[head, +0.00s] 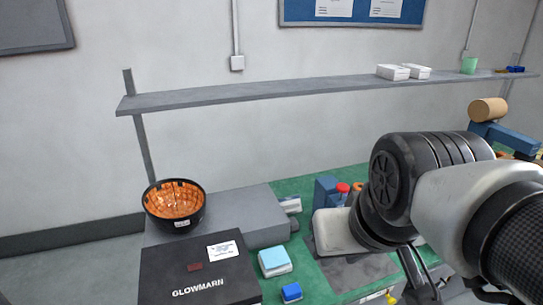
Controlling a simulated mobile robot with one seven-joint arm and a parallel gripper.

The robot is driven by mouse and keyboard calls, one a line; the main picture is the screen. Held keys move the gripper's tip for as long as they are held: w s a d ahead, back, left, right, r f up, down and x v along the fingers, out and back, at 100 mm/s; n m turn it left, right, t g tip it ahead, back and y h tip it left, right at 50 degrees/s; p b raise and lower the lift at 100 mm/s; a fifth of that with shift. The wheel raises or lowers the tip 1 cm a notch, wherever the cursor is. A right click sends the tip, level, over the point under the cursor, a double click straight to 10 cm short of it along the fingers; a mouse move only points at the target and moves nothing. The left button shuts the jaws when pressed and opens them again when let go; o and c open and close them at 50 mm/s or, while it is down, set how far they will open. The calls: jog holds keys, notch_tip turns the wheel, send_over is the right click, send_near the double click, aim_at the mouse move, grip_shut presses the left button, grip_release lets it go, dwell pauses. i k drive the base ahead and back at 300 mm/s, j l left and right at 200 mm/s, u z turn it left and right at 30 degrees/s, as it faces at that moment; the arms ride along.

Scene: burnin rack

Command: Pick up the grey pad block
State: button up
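I cannot clearly make out a grey pad block in the head view. My gripper (418,284) is partly in view at the lower right, below my arm's dark joint. It is to the right of the pale-topped block and apart from it. Its fingertips are not clear, so I cannot tell whether it is open or holds anything. My arm hides much of the bench's right side.
A black GLOWMARN box (199,272) stands at the front left. Behind it, a black bowl with an orange inside (175,204) rests on a grey unit (240,205). A small blue block (291,293) lies near the front. A grey shelf (290,86) spans the wall.

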aim_at(294, 226)
jog(key=k+j+z, duration=0.25)
jog(key=j, duration=0.35)
jog(key=k+j+z, duration=0.3)
jog(key=k+j, duration=0.15)
jog(key=i+l+u, duration=0.35)
jog(key=l, duration=0.3)
jog(key=i+l+u, duration=0.15)
jog(key=l, duration=0.2)
jog(key=i+l+u, duration=0.2)
jog(key=l, duration=0.15)
jog(key=i+l+u, duration=0.15)
jog(key=l, duration=0.25)
jog(key=l+u, duration=0.15)
jog(key=l, duration=0.25)
